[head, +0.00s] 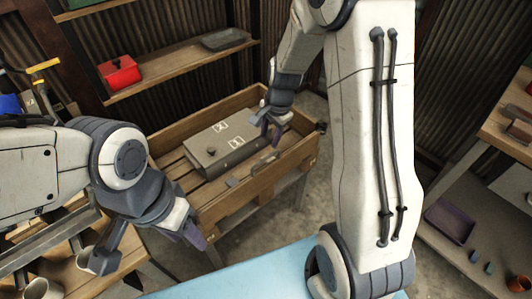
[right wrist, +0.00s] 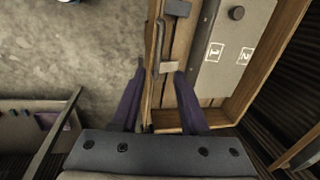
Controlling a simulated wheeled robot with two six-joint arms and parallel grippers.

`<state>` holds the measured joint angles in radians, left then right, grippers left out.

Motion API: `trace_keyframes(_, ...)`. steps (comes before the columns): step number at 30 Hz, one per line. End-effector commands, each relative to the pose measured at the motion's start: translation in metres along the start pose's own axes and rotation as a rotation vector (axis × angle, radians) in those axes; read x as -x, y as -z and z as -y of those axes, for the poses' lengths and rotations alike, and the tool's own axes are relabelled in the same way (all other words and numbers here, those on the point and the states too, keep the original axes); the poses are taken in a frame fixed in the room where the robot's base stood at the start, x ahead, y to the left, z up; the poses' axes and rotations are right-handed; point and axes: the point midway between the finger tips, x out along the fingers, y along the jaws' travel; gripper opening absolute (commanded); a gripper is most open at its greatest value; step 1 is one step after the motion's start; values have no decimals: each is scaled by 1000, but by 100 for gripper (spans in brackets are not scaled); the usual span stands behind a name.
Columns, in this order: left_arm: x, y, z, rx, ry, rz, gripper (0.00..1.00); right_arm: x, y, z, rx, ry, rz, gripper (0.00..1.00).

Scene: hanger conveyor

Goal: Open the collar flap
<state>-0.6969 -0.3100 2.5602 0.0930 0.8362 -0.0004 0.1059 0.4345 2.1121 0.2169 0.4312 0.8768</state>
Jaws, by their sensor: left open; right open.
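A low wooden collar (head: 296,157) surrounds a slatted base. I take its near long board (head: 247,200) for the flap; it stands upright. A thin grey bar (head: 265,161) and a small grey plate (head: 232,182) lie along that board's inner side. My right gripper (head: 270,133) is open above the collar's right part. In the right wrist view its purple fingers (right wrist: 160,74) lie either side of the board's edge (right wrist: 152,60); contact cannot be told. My left gripper (head: 150,252) is open and empty, left of the collar's near corner.
A grey box (head: 237,158) with a dark knob and labels 1 and 2 sits inside the collar. A light-blue surface (head: 250,278) is at the front. Concrete floor (head: 315,205) is free at the right.

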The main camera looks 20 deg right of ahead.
Motion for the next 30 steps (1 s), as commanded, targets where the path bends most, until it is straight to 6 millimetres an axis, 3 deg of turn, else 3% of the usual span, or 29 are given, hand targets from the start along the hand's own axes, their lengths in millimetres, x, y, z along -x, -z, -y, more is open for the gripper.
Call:
trace_keyframes(3,-2,0,0,0,0,0,50,-14,11,-2,-54,0,-5,45)
trace_keyframes(18,-14,-1,1,0,0,0,50,-97,10,-1,-48,0,-5,45)
trace_keyframes(30,-15,-1,1,0,0,0,50,-110,10,-1,-47,2,-6,45)
